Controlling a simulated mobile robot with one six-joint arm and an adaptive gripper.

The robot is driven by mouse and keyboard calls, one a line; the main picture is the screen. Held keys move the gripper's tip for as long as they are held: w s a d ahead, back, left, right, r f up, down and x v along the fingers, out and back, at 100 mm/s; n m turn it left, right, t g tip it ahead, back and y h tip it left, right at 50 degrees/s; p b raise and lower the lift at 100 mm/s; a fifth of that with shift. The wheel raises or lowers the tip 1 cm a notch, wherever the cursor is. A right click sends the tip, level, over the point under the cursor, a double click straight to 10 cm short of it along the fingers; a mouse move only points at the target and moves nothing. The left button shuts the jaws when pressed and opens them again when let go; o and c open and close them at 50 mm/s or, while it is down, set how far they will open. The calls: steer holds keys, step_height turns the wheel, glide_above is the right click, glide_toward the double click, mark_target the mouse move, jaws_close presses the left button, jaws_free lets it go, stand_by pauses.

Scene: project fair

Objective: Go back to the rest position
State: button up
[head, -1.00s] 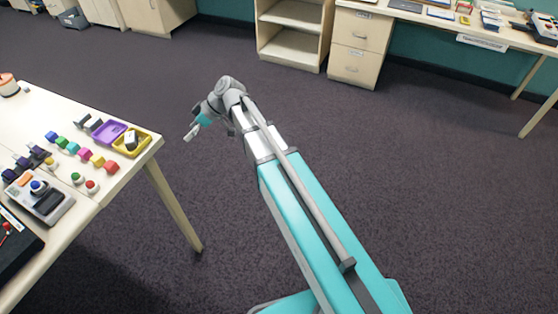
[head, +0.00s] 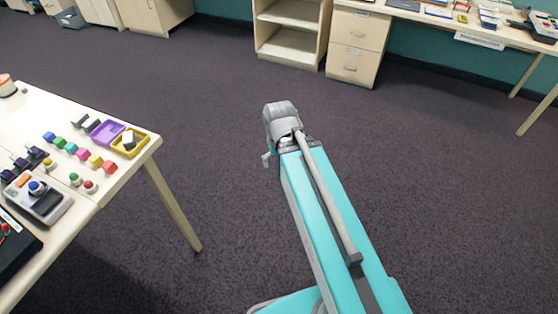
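My arm (head: 325,205) reaches forward over the dark carpet, to the right of the near table (head: 110,195). Its grey end joint (head: 281,120) is at the upper middle of the head view. A small grey part shows at the left of that joint, and I cannot tell whether it belongs to my gripper. The fingers are hidden behind the arm's end. No object is seen held.
The near table on the left holds a purple tray (head: 106,134), a yellow tray (head: 122,150) with a whitish item, coloured cubes and a grey device (head: 42,202). An open shelf (head: 287,38), drawers (head: 352,48) and another table stand at the back. The carpet (head: 440,170) to the right is clear.

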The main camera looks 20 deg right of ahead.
step_height(320, 180, up, 5)
steer(key=p, duration=0.4)
steer(key=shift+p, duration=0.4)
steer(key=shift+f, duration=0.1)
stand_by(0.9)
